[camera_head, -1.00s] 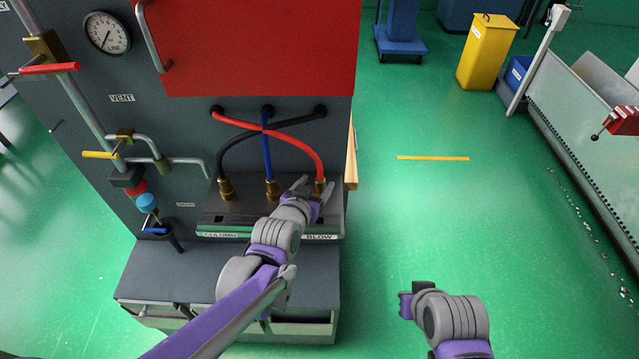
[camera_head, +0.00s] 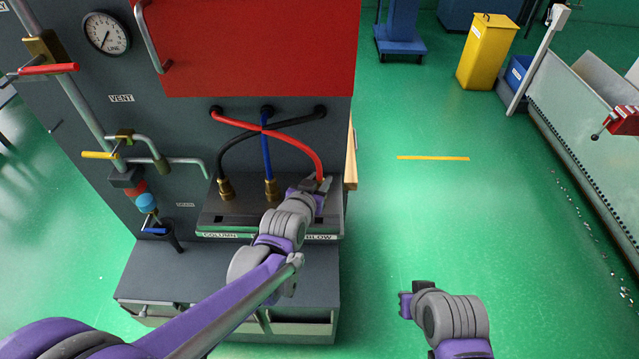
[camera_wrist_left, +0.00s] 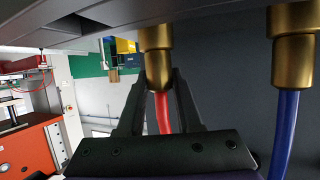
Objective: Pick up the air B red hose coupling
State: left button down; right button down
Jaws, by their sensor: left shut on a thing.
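The red hose (camera_head: 296,148) curves from the panel down to the right end of the grey block (camera_head: 216,219). Its brass coupling shows in the left wrist view (camera_wrist_left: 156,50). My left gripper (camera_head: 322,184) is at that coupling, and its two fingers (camera_wrist_left: 158,84) are shut on the coupling's lower part, one on each side. In the head view the gripper mostly hides this coupling. The coupling still appears to sit against the block. The right gripper (camera_head: 404,304) is over the green floor, clear of the cabinet; its fingers do not show clearly.
The blue hose's brass coupling (camera_head: 271,189) stands close beside the gripper, and the black hose's coupling (camera_head: 226,188) is farther left. A wooden strip (camera_head: 351,160) borders the cabinet's right edge. The green floor (camera_head: 410,210) to the right is open. Pipes and valves are at the left.

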dwell(0.3)
